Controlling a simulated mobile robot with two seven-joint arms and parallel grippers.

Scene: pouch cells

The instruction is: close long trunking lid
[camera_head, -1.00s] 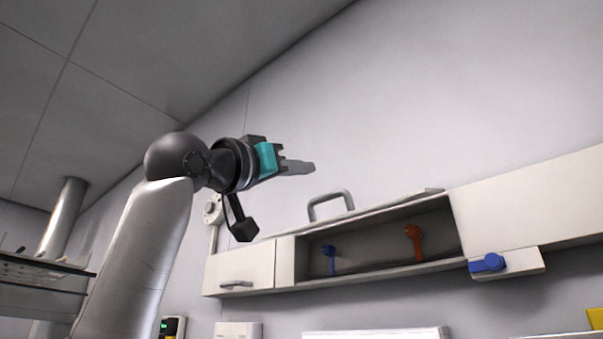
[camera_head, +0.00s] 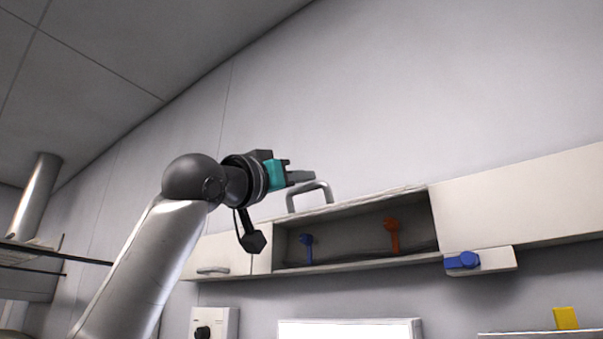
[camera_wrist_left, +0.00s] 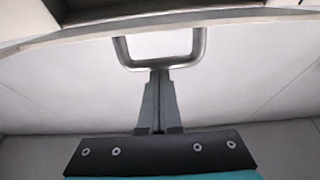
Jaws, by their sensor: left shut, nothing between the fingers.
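The long trunking lid (camera_head: 345,207) is raised along the top edge of the open trunking section (camera_head: 350,240), seen nearly edge-on in the head view. Its grey bar handle (camera_head: 309,190) stands up from it. In the left wrist view the lid (camera_wrist_left: 250,75) fills much of the picture, with the handle (camera_wrist_left: 160,67) at its top middle. My left gripper (camera_head: 308,176) is shut and empty, its tips close to the handle. In the wrist view the fingers (camera_wrist_left: 158,80) point at the handle's bar; I cannot tell whether they touch it. My right gripper is out of view.
Inside the open section are a blue lever (camera_head: 307,247) and an orange lever (camera_head: 392,235). A short closed lid (camera_head: 212,262) lies to the left. Wall above is clear.

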